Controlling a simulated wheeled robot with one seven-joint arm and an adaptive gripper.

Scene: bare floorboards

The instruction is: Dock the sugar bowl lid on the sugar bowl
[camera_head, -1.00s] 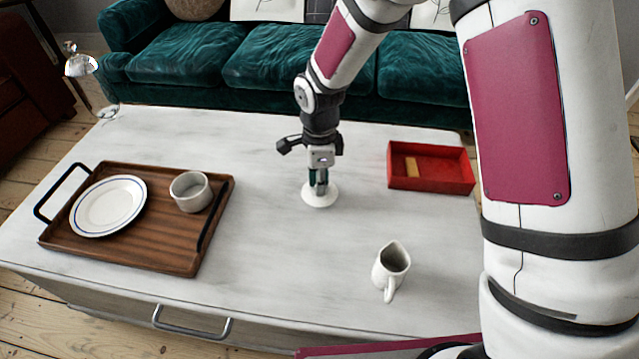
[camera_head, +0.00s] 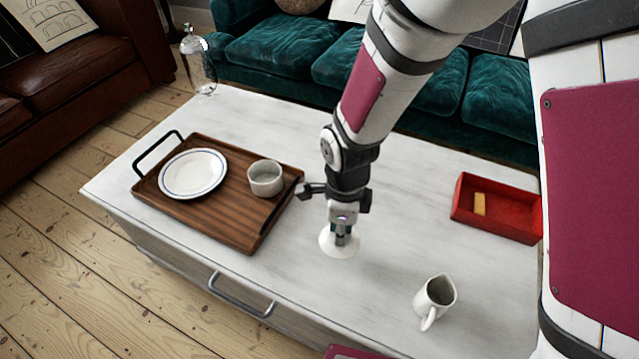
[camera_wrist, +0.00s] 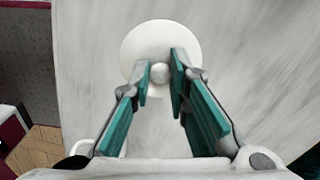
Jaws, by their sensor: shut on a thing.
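The sugar bowl lid is a round white disc with a small knob (camera_wrist: 160,73), seen from above in the wrist view. My gripper (camera_wrist: 161,76) has its teal-padded fingers on either side of the knob and is shut on it. In the head view the lid (camera_head: 331,247) is under my gripper (camera_head: 343,236), right of the tray. I cannot tell whether it touches the table or hangs just above it. The sugar bowl (camera_head: 265,182) is a small whitish open-topped cup, upright at the right part of the tray, up and left of the lid.
The wooden tray (camera_head: 225,213) has black handles and also bears a white blue-rimmed plate (camera_head: 193,174). A white pitcher (camera_head: 432,301) stands front right. A red box (camera_head: 495,222) with a yellow block lies at the right. A glass object (camera_head: 198,65) stands at the far left table corner.

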